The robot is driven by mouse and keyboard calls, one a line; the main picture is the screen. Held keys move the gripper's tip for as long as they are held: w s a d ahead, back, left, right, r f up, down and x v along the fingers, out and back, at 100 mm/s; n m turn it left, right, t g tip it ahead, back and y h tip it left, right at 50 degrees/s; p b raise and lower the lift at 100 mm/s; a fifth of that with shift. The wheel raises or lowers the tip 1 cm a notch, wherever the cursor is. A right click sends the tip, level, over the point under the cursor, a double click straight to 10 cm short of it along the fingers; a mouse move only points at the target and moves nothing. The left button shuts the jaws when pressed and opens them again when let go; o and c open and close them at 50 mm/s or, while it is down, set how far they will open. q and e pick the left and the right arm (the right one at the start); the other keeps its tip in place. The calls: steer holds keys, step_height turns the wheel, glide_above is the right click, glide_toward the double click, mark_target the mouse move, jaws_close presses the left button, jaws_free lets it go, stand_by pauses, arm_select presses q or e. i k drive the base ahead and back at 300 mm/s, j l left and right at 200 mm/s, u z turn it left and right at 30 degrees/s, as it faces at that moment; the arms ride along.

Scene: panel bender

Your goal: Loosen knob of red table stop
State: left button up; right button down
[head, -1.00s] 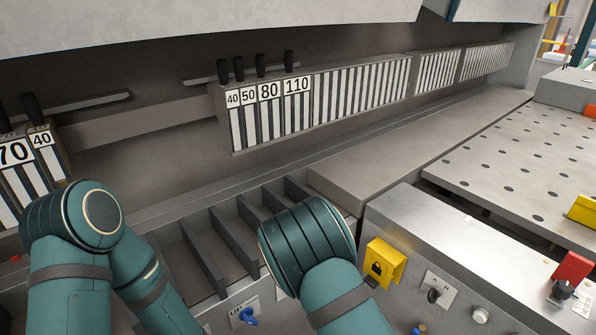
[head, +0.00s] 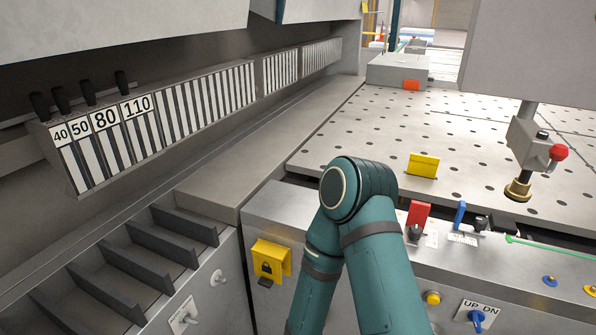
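A red block (head: 419,213) stands at the near edge of the perforated table, right of my arm in the head view. A small black knob (head: 414,232) shows at its foot, next to a white label. I take this block as the red table stop. One teal arm of mine rises from the bottom centre, its elbow-like joint just left of the red block in the picture. Neither gripper is in view, and nothing is seen touching the knob.
A yellow block (head: 423,165) sits on the perforated table (head: 330,130). A blue stop (head: 460,214) is right of the red one. A grey unit with a red ball knob (head: 558,152) hangs above the table. A yellow lock box (head: 271,260) is on the front panel.

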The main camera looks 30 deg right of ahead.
mark_target(415, 232)
steer(key=z, duration=1.7)
